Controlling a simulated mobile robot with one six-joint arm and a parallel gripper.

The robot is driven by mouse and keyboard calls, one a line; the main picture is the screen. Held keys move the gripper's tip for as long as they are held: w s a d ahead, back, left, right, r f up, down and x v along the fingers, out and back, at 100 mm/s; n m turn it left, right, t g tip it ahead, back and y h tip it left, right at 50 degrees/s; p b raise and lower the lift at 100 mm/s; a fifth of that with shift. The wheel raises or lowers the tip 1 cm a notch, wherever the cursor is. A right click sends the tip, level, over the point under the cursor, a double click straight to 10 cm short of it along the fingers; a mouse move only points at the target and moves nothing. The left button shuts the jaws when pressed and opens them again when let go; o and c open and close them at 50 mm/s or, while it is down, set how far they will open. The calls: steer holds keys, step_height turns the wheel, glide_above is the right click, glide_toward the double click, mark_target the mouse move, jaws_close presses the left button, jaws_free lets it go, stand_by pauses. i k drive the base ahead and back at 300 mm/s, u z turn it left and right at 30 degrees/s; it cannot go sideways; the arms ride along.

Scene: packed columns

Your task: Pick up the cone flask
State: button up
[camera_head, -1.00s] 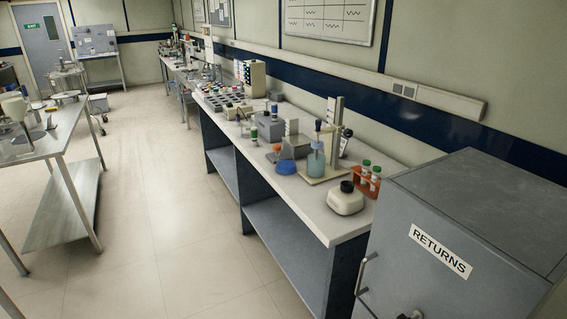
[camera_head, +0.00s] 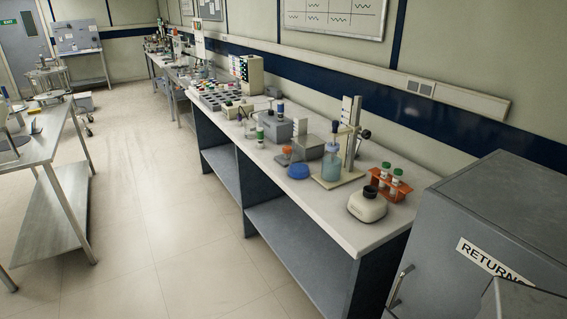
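I cannot say for sure which item is the cone flask. A small clear vessel with an orange top (camera_head: 286,151) stands on the right-hand bench, partly hidden among other items, and its shape is too small to tell. A glass vessel with blue liquid (camera_head: 331,165) stands upright to its right, on the base of a stand. My gripper is not in view.
The long bench (camera_head: 370,236) also holds a blue dome (camera_head: 298,171), a cream round device (camera_head: 367,205), an orange tube rack (camera_head: 392,184) and grey boxes (camera_head: 276,128). A grey RETURNS cabinet (camera_head: 480,220) stands at its near end.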

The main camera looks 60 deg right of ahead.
mark_target(299, 168)
steer(key=u, duration=0.05)
steer(key=i, duration=0.6)
steer(key=z, duration=0.65)
steer(key=i, duration=0.7)
steer(key=z, duration=0.35)
